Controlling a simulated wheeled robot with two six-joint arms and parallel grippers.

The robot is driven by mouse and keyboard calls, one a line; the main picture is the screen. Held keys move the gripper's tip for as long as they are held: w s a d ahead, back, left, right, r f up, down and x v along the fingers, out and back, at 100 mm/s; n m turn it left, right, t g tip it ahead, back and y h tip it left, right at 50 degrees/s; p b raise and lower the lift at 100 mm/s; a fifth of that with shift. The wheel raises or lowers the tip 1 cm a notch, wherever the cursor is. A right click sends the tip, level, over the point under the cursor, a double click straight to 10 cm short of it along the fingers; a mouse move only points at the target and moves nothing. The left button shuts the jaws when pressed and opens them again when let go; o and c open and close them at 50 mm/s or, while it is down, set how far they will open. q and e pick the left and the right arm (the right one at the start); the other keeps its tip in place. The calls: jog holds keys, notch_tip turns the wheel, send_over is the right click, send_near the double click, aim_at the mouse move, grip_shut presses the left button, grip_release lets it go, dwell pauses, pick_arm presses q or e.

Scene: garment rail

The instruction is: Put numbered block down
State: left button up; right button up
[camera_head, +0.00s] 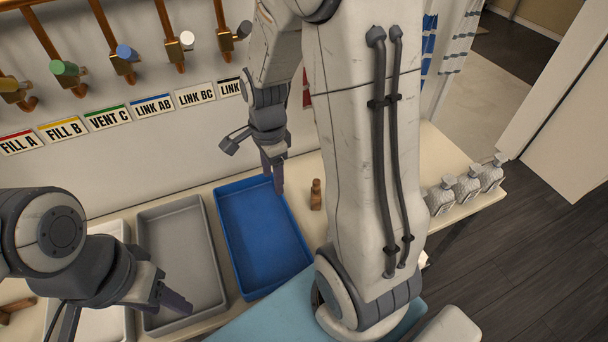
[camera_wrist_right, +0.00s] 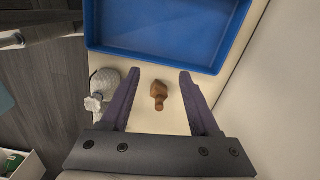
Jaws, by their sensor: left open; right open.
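No block with a readable number shows in either view. A small brown wooden piece (camera_head: 316,194) stands on the pale counter just right of the blue tray. In the right wrist view the brown piece (camera_wrist_right: 159,95) lies between the spread fingers of my right gripper (camera_wrist_right: 159,80), with gaps on both sides. In the head view my right gripper (camera_head: 277,182) points down near the blue tray's far right edge. My left gripper (camera_head: 122,308) is open and empty over the grey and white trays at the lower left.
The blue tray (camera_head: 222,215) is empty, beside a grey tray (camera_head: 150,215) and a white tray (camera_head: 118,228). Several clear bottles (camera_head: 467,187) stand at the right of the counter. Wall taps and labels (camera_head: 108,118) line the back. Another brown piece (camera_head: 14,310) lies far left.

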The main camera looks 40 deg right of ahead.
aim_at(317, 181)
jog(key=d+m, duration=0.3)
jog(key=d, duration=0.1)
jog(key=d+f+m+p, duration=0.1)
jog(key=d+m, duration=0.3)
jog(key=d+f+m+p, duration=0.1)
jog(key=d+m, duration=0.2)
jog(key=d, duration=0.1)
jog(key=shift+s+m, duration=0.3)
jog(key=shift+m, duration=0.4)
jog(key=f, duration=0.4)
jog(key=shift+d+f, duration=0.25)
jog(key=shift+f, duration=0.1)
jog(key=shift+w+d+f+p, duration=0.1)
jog(key=shift+f+p, duration=0.4)
jog(key=shift+f, duration=1.05)
jog(key=shift+w+f+p, duration=0.1)
jog(key=shift+f+p, duration=0.4)
jog(key=shift+f, duration=1)
grip_shut()
